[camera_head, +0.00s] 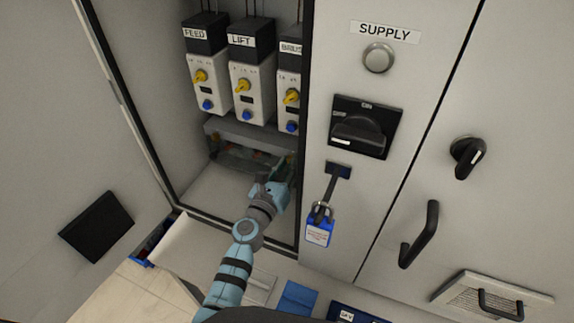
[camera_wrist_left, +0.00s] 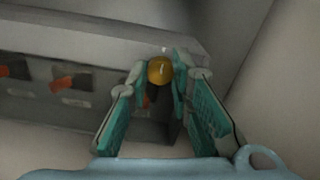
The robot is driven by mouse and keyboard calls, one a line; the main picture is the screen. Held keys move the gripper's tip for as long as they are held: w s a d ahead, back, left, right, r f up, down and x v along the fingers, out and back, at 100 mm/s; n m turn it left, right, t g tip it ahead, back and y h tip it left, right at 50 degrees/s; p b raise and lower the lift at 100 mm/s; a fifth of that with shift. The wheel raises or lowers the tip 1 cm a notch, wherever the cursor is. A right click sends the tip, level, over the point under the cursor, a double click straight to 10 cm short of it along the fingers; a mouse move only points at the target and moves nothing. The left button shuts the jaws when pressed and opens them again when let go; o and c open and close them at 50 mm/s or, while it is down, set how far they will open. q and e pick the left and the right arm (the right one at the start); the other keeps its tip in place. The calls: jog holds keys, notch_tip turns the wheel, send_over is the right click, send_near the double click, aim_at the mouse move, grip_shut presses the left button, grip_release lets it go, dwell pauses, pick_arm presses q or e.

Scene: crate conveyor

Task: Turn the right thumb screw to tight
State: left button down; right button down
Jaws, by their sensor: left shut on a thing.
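My left gripper (camera_head: 281,176) reaches into the open cabinet, low at the right end of a grey rail-like housing (camera_head: 226,132). In the left wrist view the gripper (camera_wrist_left: 163,78) has its teal fingers on both sides of a round yellow-brass knob (camera_wrist_left: 160,69), which looks like the right thumb screw. The gripper is shut on it. The knob sits at the right end of the grey housing (camera_wrist_left: 110,42). Its shaft and any tightness mark are hidden or too dark to tell. In the head view the fingers hide the knob. My right gripper is not in view.
Modules labelled FEED (camera_head: 206,78) and LIFT (camera_head: 251,88), plus a partly cut-off one (camera_head: 290,90), hang above the gripper. The cabinet's right frame is close to my arm. A blue padlock (camera_head: 319,233) hangs below the black supply switch (camera_head: 361,127).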

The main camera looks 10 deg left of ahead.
pick_arm(q)
jog(key=c, duration=1.4)
grip_release()
jog(key=shift+c, duration=0.2)
